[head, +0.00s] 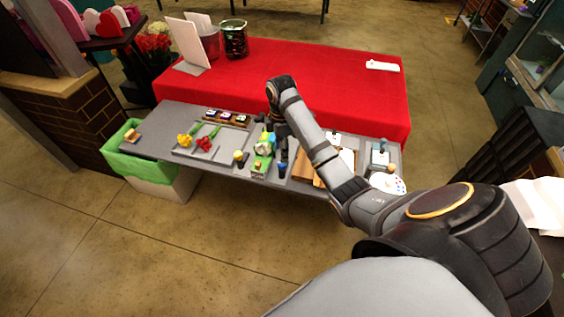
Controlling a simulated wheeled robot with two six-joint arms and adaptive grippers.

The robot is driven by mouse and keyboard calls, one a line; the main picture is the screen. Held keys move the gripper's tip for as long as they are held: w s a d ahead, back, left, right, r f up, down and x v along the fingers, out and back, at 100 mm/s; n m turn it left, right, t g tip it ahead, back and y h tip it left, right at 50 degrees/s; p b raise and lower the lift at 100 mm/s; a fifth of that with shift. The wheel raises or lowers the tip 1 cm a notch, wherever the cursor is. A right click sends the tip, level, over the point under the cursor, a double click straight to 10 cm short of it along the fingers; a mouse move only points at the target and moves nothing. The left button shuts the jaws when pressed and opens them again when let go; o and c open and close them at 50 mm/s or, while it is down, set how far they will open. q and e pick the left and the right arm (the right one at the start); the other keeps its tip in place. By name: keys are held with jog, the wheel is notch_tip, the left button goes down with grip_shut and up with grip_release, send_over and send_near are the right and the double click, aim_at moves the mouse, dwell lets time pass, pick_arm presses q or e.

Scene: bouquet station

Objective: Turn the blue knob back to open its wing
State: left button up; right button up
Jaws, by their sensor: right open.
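A small blue knob (282,167) stands near the front edge of the grey table, just right of the green and white bouquet holder (264,146). Its wing is too small to make out, so I cannot tell how it stands. A yellow knob (239,155) stands to the left of the holder. My right arm reaches over the table from the lower right and bends down at its far end. My right gripper (272,124) is small and dark, open, behind the holder and apart from the blue knob. My left gripper is not in view.
Yellow and red flowers (204,144) lie on a tray at the left of the grey table (158,148). A wooden board (303,167) and white paint palette (388,184) are on the right. A green-lined bin (127,163) stands left; a red-covered table (330,85) is behind.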

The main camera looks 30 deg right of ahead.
aim_at(282, 166)
notch_tip(282, 166, down, 6)
jog(key=b, duration=0.3)
jog(key=shift+a+f, duration=0.1)
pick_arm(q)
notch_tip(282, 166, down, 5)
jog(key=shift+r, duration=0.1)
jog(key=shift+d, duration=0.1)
pick_arm(e)
jog(key=shift+s, duration=0.1)
